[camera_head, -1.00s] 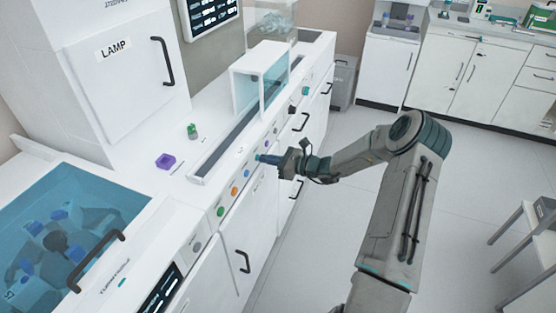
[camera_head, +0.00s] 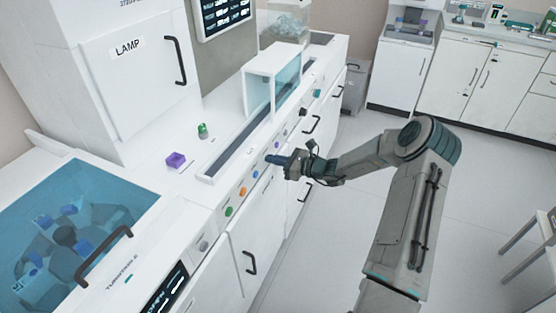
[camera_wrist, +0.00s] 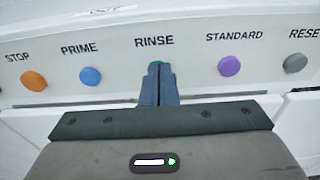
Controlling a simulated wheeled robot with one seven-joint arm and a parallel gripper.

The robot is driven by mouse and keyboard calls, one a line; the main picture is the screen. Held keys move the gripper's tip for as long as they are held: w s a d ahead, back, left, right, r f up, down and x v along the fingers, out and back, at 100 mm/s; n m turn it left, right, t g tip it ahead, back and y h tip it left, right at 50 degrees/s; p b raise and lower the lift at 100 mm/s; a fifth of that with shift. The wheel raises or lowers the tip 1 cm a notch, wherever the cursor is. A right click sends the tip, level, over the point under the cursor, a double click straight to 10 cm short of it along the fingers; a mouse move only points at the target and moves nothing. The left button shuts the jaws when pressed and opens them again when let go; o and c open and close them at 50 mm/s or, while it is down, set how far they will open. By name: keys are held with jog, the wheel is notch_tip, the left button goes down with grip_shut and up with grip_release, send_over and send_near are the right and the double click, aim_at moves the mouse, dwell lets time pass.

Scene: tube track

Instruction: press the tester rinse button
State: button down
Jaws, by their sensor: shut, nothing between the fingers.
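The tester's rinse button (camera_wrist: 156,64) is under the RINSE label in the wrist view. Only a small green sliver of it shows above my fingertips; the rest is hidden behind them. My gripper (camera_wrist: 158,72) is shut and empty, its fingers pointing at the button. Whether the tips touch it, I cannot tell. In the head view my gripper (camera_head: 269,158) is at the front panel, just past the blue button, and covers the rinse button there.
In the wrist view the orange STOP button (camera_wrist: 34,81) and blue PRIME button (camera_wrist: 90,76) are to the left. The purple STANDARD button (camera_wrist: 229,66) and a grey button (camera_wrist: 295,63) are to the right. A door handle (camera_head: 304,191) sticks out below my gripper.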

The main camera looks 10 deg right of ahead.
jog(key=v, duration=1.4)
jog(key=shift+b, duration=0.3)
jog(key=s+a+r+n+g+h, duration=0.3)
jog(key=s+a+n+g, duration=0.2)
jog(key=s+a+n, duration=0.1)
jog(key=s+a+r+n+g+h, duration=0.2)
jog(key=s+a+r+n+g, duration=0.2)
jog(key=s+a+n, duration=0.25)
jog(key=s+d+r+n+t+h, duration=0.1)
jog(key=s+r+n+h, duration=0.3)
jog(key=s, duration=0.5)
jog(key=s+d+r+n+t+h, duration=0.1)
jog(key=s+r+n+h, duration=0.3)
jog(key=s+n, duration=0.4)
jog(key=shift+s+d+r+h, duration=0.35)
jog(key=shift+r+h, duration=0.05)
jog(key=shift+r, duration=0.25)
